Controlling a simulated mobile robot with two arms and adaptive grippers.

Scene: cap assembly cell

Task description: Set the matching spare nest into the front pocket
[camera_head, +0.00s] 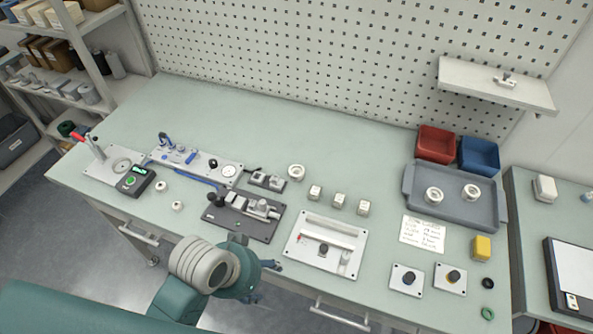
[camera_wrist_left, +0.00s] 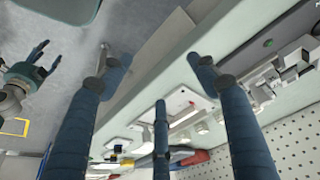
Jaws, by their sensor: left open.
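My left gripper (camera_head: 262,280) hangs in front of the bench's front edge. In the left wrist view (camera_wrist_left: 161,82) its three dark blue fingers are spread, with nothing between them. A white fixture plate (camera_head: 325,245) with recesses, a red mark and a dark round piece lies right of the gripper on the bench. Behind it stand several small pale blocks: a left one (camera_head: 315,193), a middle one (camera_head: 338,200) and a right one (camera_head: 364,207). I cannot tell which is the matching nest. My right gripper (camera_wrist_left: 30,75) seems to show at the left wrist view's edge, its jaw state unclear.
A dark plate with a clamp (camera_head: 240,216) lies left of the fixture. Two small plates with black knobs, the left one (camera_head: 407,279) and the right one (camera_head: 450,278), lie to its right. A grey tray (camera_head: 452,216) holds two white rings. A yellow block (camera_head: 482,247) stands nearby.

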